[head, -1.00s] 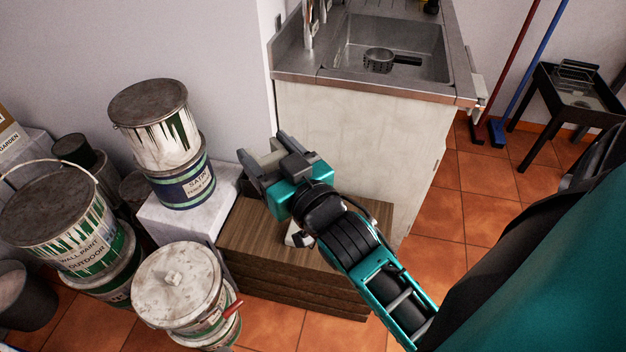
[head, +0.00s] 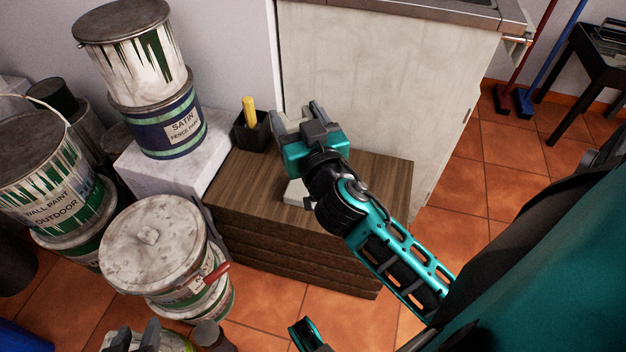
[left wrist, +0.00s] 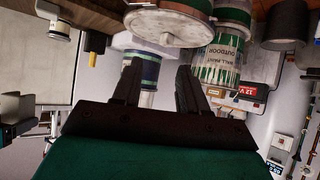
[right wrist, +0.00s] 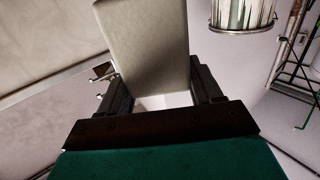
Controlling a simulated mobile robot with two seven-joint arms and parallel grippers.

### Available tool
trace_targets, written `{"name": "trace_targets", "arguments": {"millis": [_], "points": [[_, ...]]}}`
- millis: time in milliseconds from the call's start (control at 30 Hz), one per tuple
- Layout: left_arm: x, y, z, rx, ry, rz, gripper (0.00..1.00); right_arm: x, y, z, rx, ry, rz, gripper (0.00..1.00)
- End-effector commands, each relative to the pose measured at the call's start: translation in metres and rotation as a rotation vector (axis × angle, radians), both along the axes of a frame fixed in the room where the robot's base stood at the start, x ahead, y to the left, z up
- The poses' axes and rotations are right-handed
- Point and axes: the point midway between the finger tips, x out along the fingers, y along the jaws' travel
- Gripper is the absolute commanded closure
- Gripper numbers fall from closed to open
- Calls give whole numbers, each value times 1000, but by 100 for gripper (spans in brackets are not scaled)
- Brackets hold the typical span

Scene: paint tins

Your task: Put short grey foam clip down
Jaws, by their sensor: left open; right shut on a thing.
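The short grey foam clip (right wrist: 145,45) is a pale grey block held between the fingers of my right gripper (right wrist: 160,88) in the right wrist view. In the head view the right gripper (head: 297,114) is above the back of a brown wooden stack (head: 262,190), and the clip (head: 286,124) shows only in small part between its fingers. Whether the clip touches anything below is hidden. My left gripper (head: 131,338) is at the bottom edge of the head view, partly cut off. In the left wrist view it (left wrist: 157,85) is open and empty.
A black cup (head: 250,135) with a yellow handle stands on the stack, left of the right gripper. A small white item (head: 297,193) lies partly under my arm. Paint tins (head: 153,243) stand at the left. A pale cabinet (head: 385,90) rises behind.

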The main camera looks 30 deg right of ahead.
Motion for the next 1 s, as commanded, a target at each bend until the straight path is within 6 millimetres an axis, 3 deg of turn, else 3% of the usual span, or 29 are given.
{"name": "trace_targets", "arguments": {"millis": [33,133,400,567,667,1000], "points": [[2,0,-3,0,-5,0,57,3,-11,-14,0,5,-57,72],[5,0,1,-3,-17,-2,57,6,-36,-31,0,7,-186,72],[5,0,4,-3,-20,-1,57,-2,-93,-62,-9,-21,-527,72],[4,0,1,-3,-17,-1,57,-8,-106,-72,-13,-27,-624,72],[3,0,-6,-3,-14,0,57,-9,-108,-87,-16,-27,-637,72],[2,-5,-29,-14,8,-7,57,-9,-108,-179,-17,-25,-635,72]]}}
